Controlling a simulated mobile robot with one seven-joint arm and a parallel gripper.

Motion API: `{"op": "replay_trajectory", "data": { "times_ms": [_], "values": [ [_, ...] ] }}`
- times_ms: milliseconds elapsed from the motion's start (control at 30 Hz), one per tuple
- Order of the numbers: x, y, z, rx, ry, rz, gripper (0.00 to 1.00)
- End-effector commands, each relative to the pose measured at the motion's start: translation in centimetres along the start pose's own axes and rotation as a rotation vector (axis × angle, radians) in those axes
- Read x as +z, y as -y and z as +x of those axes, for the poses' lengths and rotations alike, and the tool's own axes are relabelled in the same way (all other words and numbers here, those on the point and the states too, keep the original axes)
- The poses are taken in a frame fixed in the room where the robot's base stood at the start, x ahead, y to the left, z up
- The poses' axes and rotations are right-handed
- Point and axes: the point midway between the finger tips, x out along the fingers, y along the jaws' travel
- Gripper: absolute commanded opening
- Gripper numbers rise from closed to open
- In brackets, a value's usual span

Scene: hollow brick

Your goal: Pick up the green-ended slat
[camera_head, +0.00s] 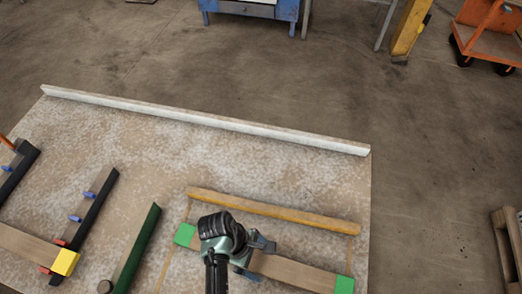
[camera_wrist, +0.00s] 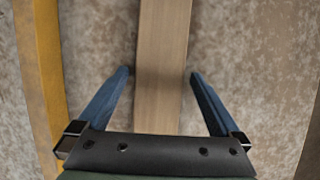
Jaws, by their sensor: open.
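The green-ended slat (camera_head: 295,272) is a flat wooden strip with a green block at each end, lying on the speckled table at front right. My gripper (camera_head: 255,258) is over its middle, left of centre, and hides part of it. In the wrist view the slat (camera_wrist: 161,50) runs lengthwise between the two blue fingers of my gripper (camera_wrist: 160,74). The fingers are open, one on each side, with a small gap at the right; the left one is very close to the edge. Whether the fingertips reach below its top is unclear.
A yellow-brown wooden bar (camera_head: 275,212) lies just behind the slat, also at left in the wrist view (camera_wrist: 40,80). A dark green bar (camera_head: 137,248) and a yellow-ended slat (camera_head: 28,245) with black rails lie left. A white ledge (camera_head: 205,118) edges the table's back.

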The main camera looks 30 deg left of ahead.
Motion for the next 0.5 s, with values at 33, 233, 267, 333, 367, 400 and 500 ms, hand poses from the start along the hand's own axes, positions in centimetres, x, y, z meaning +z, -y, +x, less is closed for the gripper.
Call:
{"op": "replay_trajectory", "data": {
  "times_ms": [33, 233, 267, 333, 367, 400, 500],
  "values": [
    [0.0, 0.0, -0.02, 0.0, 0.0, 0.0, 0.95],
    [-0.01, -0.01, -0.05, 0.0, 0.0, 0.0, 0.59],
    [-0.01, -0.01, -0.05, 0.0, 0.0, 0.0, 0.53],
    [-0.01, -0.01, -0.05, 0.0, 0.0, 0.0, 0.41],
    [-0.01, -0.01, -0.05, 0.0, 0.0, 0.0, 0.35],
    [-0.02, -0.01, -0.06, 0.0, 0.0, 0.0, 0.28],
    [-0.02, -0.01, -0.06, 0.0, 0.0, 0.0, 0.1]
  ]
}}
